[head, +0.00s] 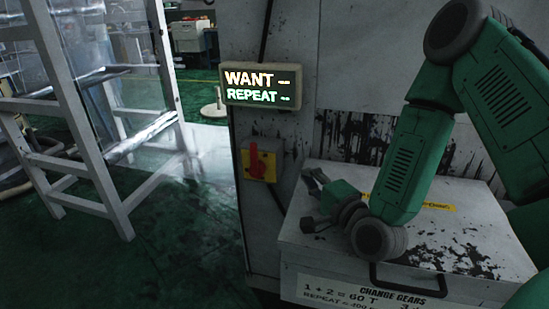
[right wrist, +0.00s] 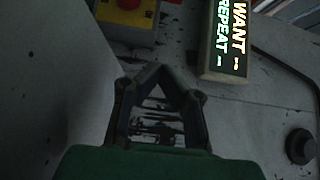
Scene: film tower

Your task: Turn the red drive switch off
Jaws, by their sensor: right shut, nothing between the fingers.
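The red drive switch (head: 257,161) sits on a yellow plate (head: 271,160) in a grey box on the front of the machine. Its handle looks roughly upright in the head view. In the right wrist view the red knob (right wrist: 129,4) is cut by the top edge, above its yellow plate (right wrist: 142,18). My right gripper (head: 308,178) is to the right of the switch and apart from it, above the grey chest. In the right wrist view its fingertips (right wrist: 157,70) meet with nothing between them. My left gripper is not in view.
A lit sign (head: 262,84) reading "WANT --" and "REPEAT --" hangs above the switch. A grey chest (head: 330,262) with a dark handle, labelled "CHANGE GEARS", stands below my right arm. A pale frame (head: 118,205) stands at left; the green floor between is clear.

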